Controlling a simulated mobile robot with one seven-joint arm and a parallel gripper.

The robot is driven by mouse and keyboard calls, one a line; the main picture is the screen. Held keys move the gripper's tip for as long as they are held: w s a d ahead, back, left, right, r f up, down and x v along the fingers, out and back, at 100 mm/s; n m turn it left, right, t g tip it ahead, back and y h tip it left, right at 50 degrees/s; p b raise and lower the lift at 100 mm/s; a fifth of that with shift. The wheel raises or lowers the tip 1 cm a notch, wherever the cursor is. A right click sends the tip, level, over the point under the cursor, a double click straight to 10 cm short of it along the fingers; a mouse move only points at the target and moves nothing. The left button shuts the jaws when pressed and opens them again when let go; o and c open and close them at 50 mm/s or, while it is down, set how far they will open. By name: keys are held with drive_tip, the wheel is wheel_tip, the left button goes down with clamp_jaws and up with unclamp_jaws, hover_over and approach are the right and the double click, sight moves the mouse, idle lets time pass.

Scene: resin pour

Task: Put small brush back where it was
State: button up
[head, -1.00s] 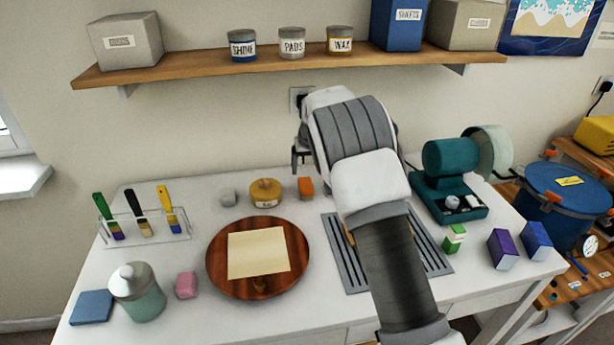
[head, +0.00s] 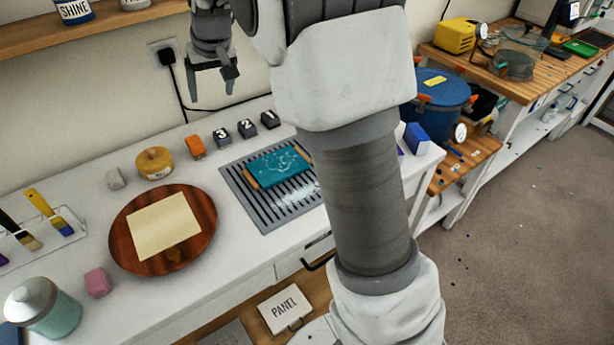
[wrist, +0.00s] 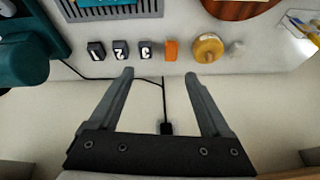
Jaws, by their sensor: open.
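My gripper (head: 212,92) is open and empty, raised near the wall to the right of the socket. In the wrist view its two spread fingers (wrist: 158,74) have nothing between them but the cord and wall behind. At the left edge of the head view, a yellow-handled brush (head: 47,212) and a dark-handled brush (head: 20,233) lean in a clear brush rack (head: 70,238). Part of the rack is cut off. I cannot tell which brush is the small one. My gripper is well apart from the rack.
A round wooden board (head: 125,235) with a cream sheet lies on the white table. A teal piece (head: 278,165) sits on a slotted grey tray (head: 270,215). Dark numbered blocks (head: 246,128), an orange block (head: 195,147) and a yellow tin (head: 154,163) line the back.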

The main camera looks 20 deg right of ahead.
drive_tip(key=s+d+r, duration=0.3)
drive_tip(key=s+r, duration=0.2)
drive_tip(key=s, duration=0.4)
drive_tip(key=s+d+f, duration=0.1)
drive_tip(key=s+d, duration=0.1)
drive_tip(key=s, duration=1)
drive_tip(key=s+d+f+m+t+h, duration=0.1)
drive_tip(key=s+d, duration=0.1)
drive_tip(key=s, duration=1.1)
drive_tip(key=shift+s+d+f, duration=0.2)
drive_tip(key=shift+f, duration=0.1)
drive_tip(key=shift+s, duration=0.1)
